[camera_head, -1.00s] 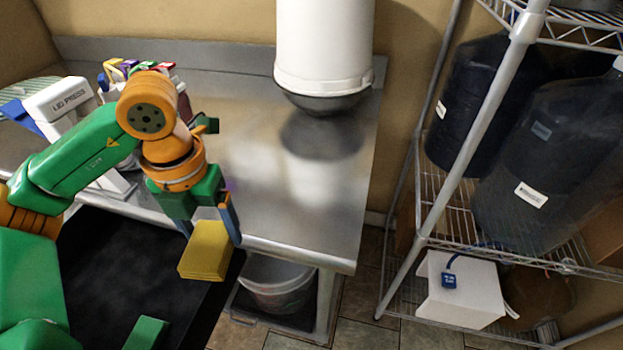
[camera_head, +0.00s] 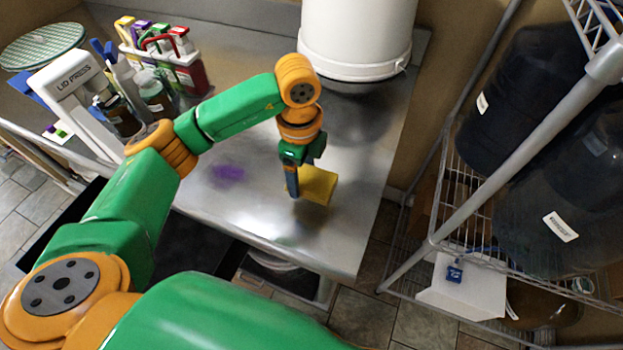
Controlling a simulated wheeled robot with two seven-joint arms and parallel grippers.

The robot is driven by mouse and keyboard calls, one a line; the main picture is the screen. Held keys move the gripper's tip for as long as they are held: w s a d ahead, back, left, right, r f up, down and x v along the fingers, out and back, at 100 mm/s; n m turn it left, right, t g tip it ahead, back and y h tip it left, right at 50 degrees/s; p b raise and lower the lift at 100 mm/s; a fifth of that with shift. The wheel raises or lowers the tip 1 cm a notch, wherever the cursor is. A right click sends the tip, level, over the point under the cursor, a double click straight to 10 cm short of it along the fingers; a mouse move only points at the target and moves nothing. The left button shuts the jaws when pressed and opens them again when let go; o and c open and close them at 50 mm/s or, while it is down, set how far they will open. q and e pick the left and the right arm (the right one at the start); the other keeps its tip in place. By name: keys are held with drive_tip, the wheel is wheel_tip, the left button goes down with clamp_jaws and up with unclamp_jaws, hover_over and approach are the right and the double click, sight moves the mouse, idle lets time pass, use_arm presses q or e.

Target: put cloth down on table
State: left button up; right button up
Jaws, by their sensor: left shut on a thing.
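The yellow cloth (camera_head: 319,186) is a folded square at the fingertips of my left gripper (camera_head: 295,188). My left gripper points down and is shut on the cloth. The cloth is over the steel table (camera_head: 235,228), near its front right part. I cannot tell whether it touches the table top. My right gripper is not in view.
A white bucket (camera_head: 355,40) stands at the back right. The lid press (camera_head: 75,95), small bottles and a bottle caddy (camera_head: 165,55) crowd the left. A purple stain (camera_head: 228,173) marks the table. A wire rack (camera_head: 470,190) with dark carboys stands right.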

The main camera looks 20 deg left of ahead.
sight(310, 184)
use_arm(q)
drive_tip(key=shift+w+d+f, duration=0.35)
drive_tip(key=shift+f, duration=0.2)
drive_tip(key=shift+w+d+f, duration=0.3)
drive_tip(key=shift+w+f, duration=0.05)
drive_tip(key=shift+f, duration=0.2)
wheel_tip(310, 184, down, 2)
drive_tip(key=shift+s+a+f+p, duration=0.15)
drive_tip(key=shift+f+p, duration=0.1)
drive_tip(key=shift+p, duration=0.65)
drive_tip(key=shift+f+b, duration=0.3)
drive_tip(key=shift+f, duration=0.1)
drive_tip(key=o, duration=1.2)
drive_tip(key=shift+r, duration=0.1)
drive_tip(key=shift+r, duration=0.1)
wheel_tip(310, 184, up, 12)
drive_tip(key=shift+r+b, duration=0.1)
drive_tip(key=shift+b, duration=0.65)
